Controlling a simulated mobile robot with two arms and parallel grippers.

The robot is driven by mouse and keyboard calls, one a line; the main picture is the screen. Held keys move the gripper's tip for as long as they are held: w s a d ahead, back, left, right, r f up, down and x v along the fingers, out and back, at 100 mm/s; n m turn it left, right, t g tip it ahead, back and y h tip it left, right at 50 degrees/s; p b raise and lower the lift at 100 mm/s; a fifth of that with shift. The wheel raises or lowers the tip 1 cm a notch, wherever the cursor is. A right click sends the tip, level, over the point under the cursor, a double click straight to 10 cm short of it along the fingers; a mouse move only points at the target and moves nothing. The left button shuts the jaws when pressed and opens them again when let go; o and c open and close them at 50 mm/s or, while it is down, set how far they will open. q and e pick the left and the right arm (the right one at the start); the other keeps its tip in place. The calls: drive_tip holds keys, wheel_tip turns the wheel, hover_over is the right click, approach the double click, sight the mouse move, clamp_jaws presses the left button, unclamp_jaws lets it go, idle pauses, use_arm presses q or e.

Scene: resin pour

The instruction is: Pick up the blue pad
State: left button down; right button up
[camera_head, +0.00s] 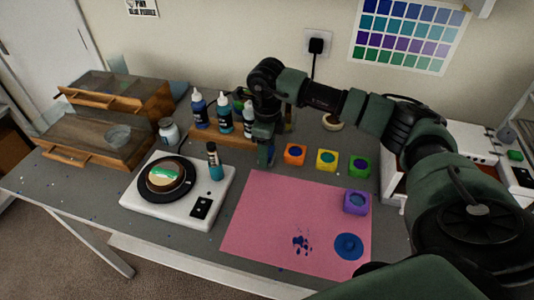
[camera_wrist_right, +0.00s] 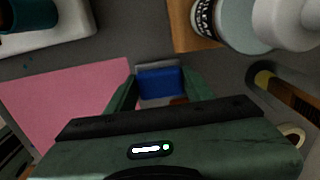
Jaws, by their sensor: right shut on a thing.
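My right gripper (camera_head: 267,146) is at the middle of the desk, behind the pink mat and beside the bottle rack. In the right wrist view it (camera_wrist_right: 161,88) is shut on the blue pad (camera_wrist_right: 160,79), a small blue block with a greyish rim, held between the two green fingertips. In the head view only a bit of blue shows at the fingertips, and the arm hides the rest. I cannot tell whether the pad touches the desk. My left gripper is not in view.
The pink mat (camera_head: 265,225) bears blue spatters, a blue disc (camera_head: 348,246) and a purple cube (camera_head: 356,203). A white scale (camera_head: 205,188) and a wooden bottle rack (camera_head: 229,139) are left.

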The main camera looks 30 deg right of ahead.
wheel_tip(320, 180, up, 19)
drive_tip(key=b, duration=0.1)
idle(0.3)
